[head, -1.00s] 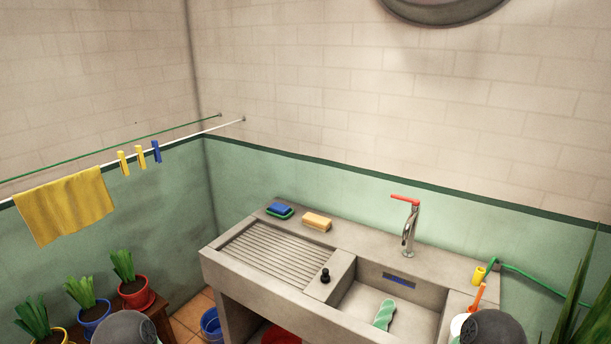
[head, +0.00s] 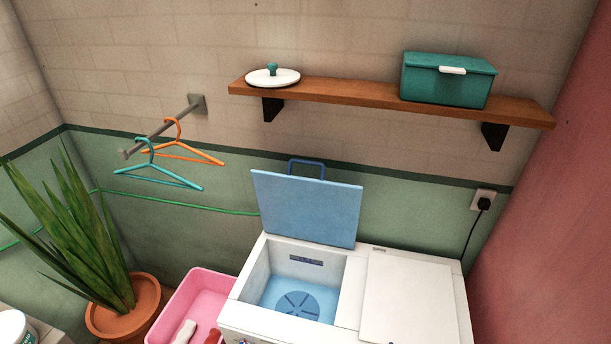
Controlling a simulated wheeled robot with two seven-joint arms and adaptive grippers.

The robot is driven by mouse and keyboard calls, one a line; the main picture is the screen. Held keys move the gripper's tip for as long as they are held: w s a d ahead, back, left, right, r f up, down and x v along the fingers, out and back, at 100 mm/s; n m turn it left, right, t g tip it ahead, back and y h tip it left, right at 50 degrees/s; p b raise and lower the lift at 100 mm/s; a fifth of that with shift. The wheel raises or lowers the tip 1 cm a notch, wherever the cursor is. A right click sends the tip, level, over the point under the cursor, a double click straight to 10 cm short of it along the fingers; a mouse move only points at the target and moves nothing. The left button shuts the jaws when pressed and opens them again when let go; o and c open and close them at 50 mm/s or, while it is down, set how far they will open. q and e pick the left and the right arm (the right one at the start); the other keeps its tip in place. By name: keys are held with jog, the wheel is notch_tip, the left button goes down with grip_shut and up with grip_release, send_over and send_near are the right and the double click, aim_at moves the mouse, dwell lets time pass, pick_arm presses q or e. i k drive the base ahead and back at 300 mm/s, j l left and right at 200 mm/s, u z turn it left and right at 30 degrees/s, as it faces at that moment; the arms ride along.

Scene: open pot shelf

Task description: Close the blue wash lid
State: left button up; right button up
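The blue wash lid (head: 308,208) stands raised at the back of the left opening of the white washing machine (head: 350,335). A blue handle (head: 306,167) shows at its upper edge. Below it the wash tub (head: 297,300) is open, with a blue bottom. The right cover (head: 408,300) of the machine is white and lies flat. Neither of my grippers is in view.
A pink basin (head: 200,298) with things in it stands left of the machine. A potted plant (head: 75,235) is at the far left. A wooden shelf (head: 350,97) above holds a green box (head: 448,79) and a white round lid (head: 272,77). Hangers (head: 165,175) hang from a wall rod.

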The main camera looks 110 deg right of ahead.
aim_at(322, 211)
jog(key=j+z, duration=0.1)
jog(key=z, duration=3.3)
jog(key=j+z, duration=0.2)
jog(key=j, duration=0.15)
